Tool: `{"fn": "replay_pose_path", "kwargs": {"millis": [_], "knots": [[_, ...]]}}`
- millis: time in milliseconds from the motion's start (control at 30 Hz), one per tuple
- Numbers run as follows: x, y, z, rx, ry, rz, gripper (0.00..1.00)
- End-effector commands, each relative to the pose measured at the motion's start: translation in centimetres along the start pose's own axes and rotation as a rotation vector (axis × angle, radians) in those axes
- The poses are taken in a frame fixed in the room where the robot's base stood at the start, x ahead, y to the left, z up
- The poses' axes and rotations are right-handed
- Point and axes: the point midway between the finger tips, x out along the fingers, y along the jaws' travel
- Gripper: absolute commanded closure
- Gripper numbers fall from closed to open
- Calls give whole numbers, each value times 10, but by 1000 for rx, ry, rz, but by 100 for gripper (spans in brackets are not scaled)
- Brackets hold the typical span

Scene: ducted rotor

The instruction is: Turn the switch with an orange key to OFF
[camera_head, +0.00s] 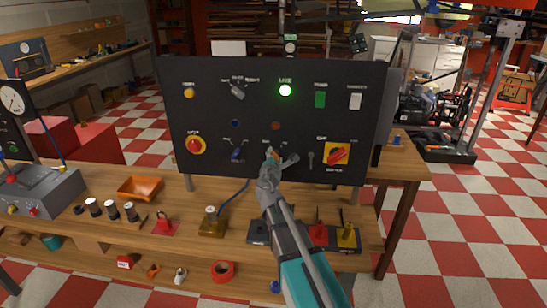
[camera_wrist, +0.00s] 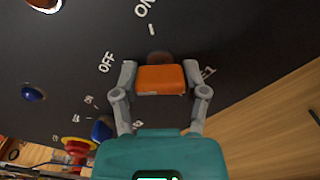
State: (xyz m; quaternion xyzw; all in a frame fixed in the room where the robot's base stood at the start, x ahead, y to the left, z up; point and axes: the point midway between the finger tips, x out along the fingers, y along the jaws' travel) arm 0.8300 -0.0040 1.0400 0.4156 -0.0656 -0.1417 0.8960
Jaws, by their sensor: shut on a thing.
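My gripper (camera_wrist: 160,82) is shut on the orange key (camera_wrist: 162,80), one finger on each side, in the wrist view. A dark brownish round part (camera_wrist: 158,58) of the switch shows just behind the key on the panel. The OFF mark (camera_wrist: 106,62) is to the left of the key, and an ON mark (camera_wrist: 143,8) is above. A third mark right of the key is partly hidden by a finger. In the head view my gripper (camera_head: 275,159) is at the lower middle of the black panel (camera_head: 215,105) and hides most of the switch.
A blue key switch (camera_head: 237,154) and a red button on yellow (camera_head: 194,145) are to the left on the panel. A red rotary switch (camera_head: 338,154) is to the right. A wooden bench (camera_head: 190,195) below holds keys, an orange tray and small parts.

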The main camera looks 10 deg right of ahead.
Motion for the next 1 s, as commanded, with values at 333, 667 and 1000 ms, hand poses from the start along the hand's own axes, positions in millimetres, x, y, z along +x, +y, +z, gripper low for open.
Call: {"fn": "replay_pose_path", "kwargs": {"millis": [333, 667, 1000], "knots": [[0, 0, 0, -14, 0, 1, 90], [0, 0, 0, -12, -1, 0, 9], [0, -1, 1, -11, -1, -1, 9]]}}
